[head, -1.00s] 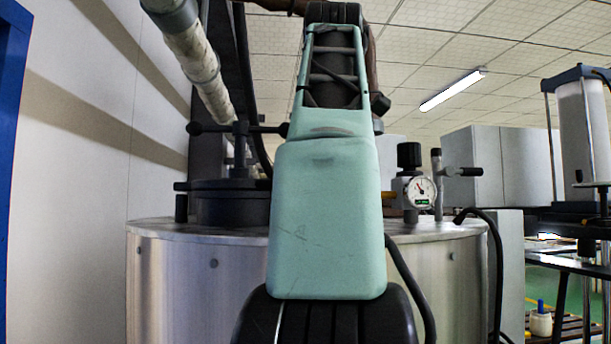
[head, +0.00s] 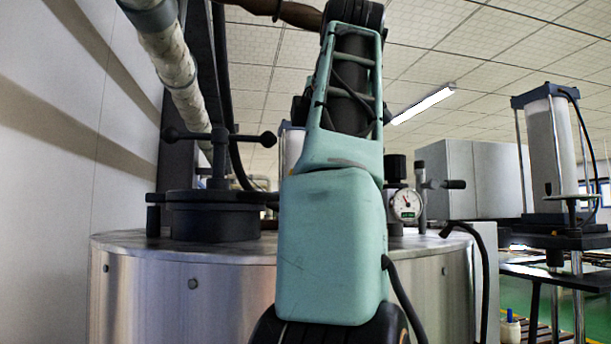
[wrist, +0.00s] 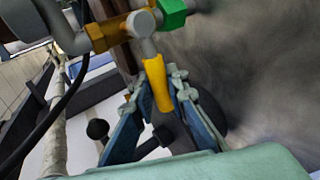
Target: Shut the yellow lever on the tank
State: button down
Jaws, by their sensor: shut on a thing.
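The yellow lever (wrist: 157,82) is in the wrist view, hanging down from a pale metal stem on a brass-coloured valve (wrist: 110,33). My gripper (wrist: 165,75) has its two blue-grey fingers on either side of the lever and is shut on it. The lever's lower end lies between the fingers. The tank (head: 150,285) is a large brushed-metal cylinder in the head view. My arm stands in front of it, and neither the lever nor my gripper shows there.
On the tank top are a dark lid with a cross handle (head: 217,140) and a pressure gauge (head: 406,205). A pale wrapped pipe (head: 170,60) rises at the left. A green fitting (wrist: 173,12) is beside the valve. A machine with a clear cylinder (head: 551,145) stands right.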

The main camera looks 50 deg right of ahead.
jog(key=shift+r, duration=0.1)
jog(key=c, duration=1.9)
grip_release()
